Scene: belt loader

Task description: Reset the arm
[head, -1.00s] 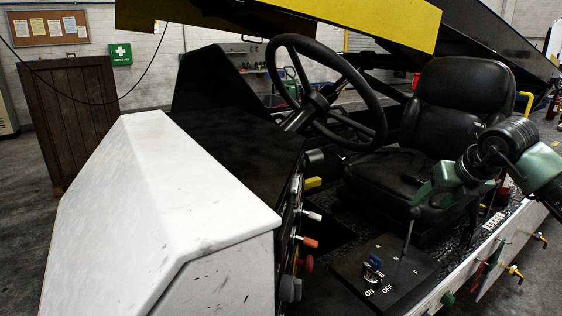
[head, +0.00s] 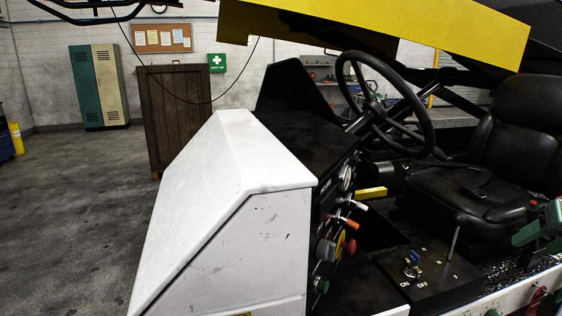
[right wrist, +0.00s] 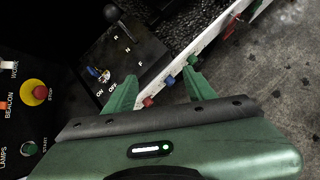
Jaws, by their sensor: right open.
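My right gripper (head: 530,234) shows only partly at the right edge of the head view, beside the seat and the loader's side. In the right wrist view its two green fingers (right wrist: 162,86) are spread apart with nothing between them. The black panel (head: 435,285) with the blue ON/OFF switch (head: 413,257) and the gear lever (head: 453,243) is to the left of the gripper. My left gripper is not in view.
The belt loader's white hood (head: 225,170), steering wheel (head: 385,105) and seat (head: 515,135) fill the middle and right. A yellow beam (head: 400,30) crosses above. A red stop button (right wrist: 34,92) is at the wrist view's left. Open floor (head: 80,200) lies at left.

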